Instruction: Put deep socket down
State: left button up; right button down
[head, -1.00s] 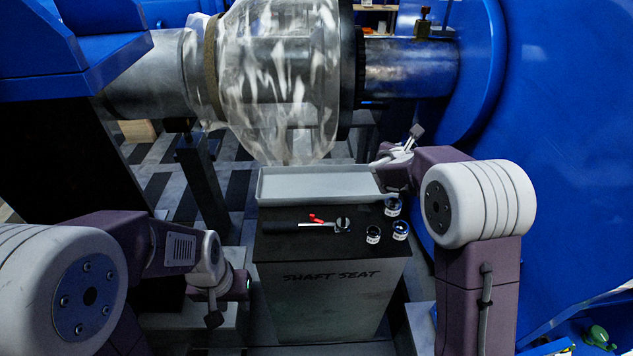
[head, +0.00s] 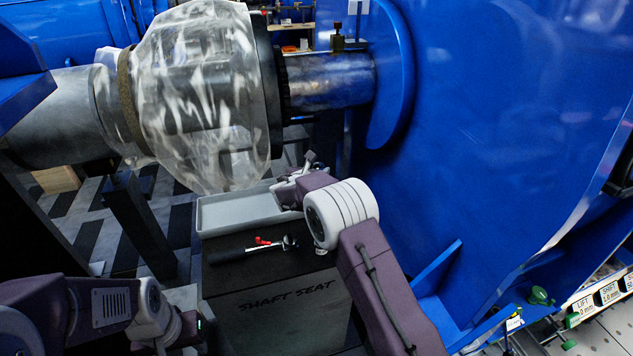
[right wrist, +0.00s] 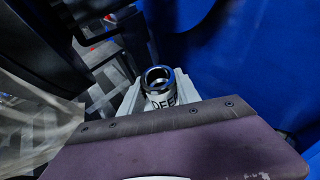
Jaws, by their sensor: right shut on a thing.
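The deep socket (right wrist: 159,88) is a dark metal ring with a white band lettered "DEE…", the rest cut off. It shows in the right wrist view, open end up, in my shut right gripper. In the head view my right gripper (head: 288,188) is at the right end of the grey tray (head: 225,230), and the socket cannot be made out there. My left gripper (head: 193,326) is low at the left, in front of the stand, its jaws unclear.
The "SHAFT SEAT" stand (head: 290,310) has a dark top with a ratchet (head: 247,252) and a small red piece (head: 263,241). My right arm hides the stand's right side. A wrapped shaft (head: 205,95) hangs above the tray. A blue housing (head: 500,130) fills the right.

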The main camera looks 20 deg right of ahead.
notch_tip(320, 180, down, 3)
jog(key=shift+f+b, duration=0.2)
jog(key=shift+b, duration=0.55)
jog(key=shift+f, duration=0.3)
jog(key=shift+r, duration=0.1)
jog(key=shift+f, duration=0.25)
jog(key=c, duration=0.9)
grip_release()
jog(key=shift+o, duration=0.2)
jog(key=shift+r, duration=0.1)
